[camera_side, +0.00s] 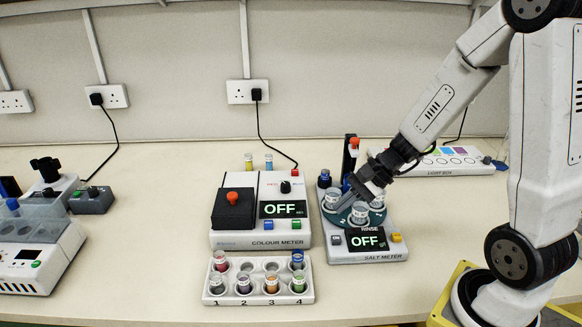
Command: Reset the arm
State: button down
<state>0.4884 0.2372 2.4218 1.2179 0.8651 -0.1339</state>
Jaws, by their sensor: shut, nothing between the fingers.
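My arm comes in from the right, over the bench (140,230). My gripper (342,208) is shut and empty, pointing down and left at the round teal holder on the salt meter (370,255). The fingertips are among the clear pots on that holder; I cannot tell whether they touch it. One pot (360,213) stands in front of the gripper and another (331,197) just left of it. The gripper and wrist hide part of the holder. The salt meter's display (367,239) reads OFF.
Left of the salt meter stands the colour meter (227,239), also reading OFF. In front of it is a white rack (258,298) with several small vials. A light box (455,169) lies behind my arm. More devices (30,256) stand at far left. Bench between them is clear.

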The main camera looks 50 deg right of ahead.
jog(key=shift+a, duration=0.1)
dwell(0.3)
jog(key=shift+s+a+f+n+g+h, duration=0.25)
jog(key=shift+s+a+n+g+h, duration=0.1)
jog(key=shift+s+n+g, duration=0.2)
jog(key=shift+s+a+f+n+g+h, duration=0.2)
jog(key=shift+s+a+n+h, duration=0.25)
jog(key=shift+n+h, duration=1.35)
jog(key=shift+s+a+f+n+g+h, duration=0.1)
jog(key=shift+s+a+n+g+h, duration=0.3)
jog(key=shift+n, duration=2.65)
jog(key=shift+s+a+f+n+g+h, duration=0.15)
jog(key=shift+s+n+h, duration=0.5)
jog(key=shift+n+h, duration=1.25)
jog(key=shift+n+y, duration=0.5)
jog(key=shift+y, duration=0.05)
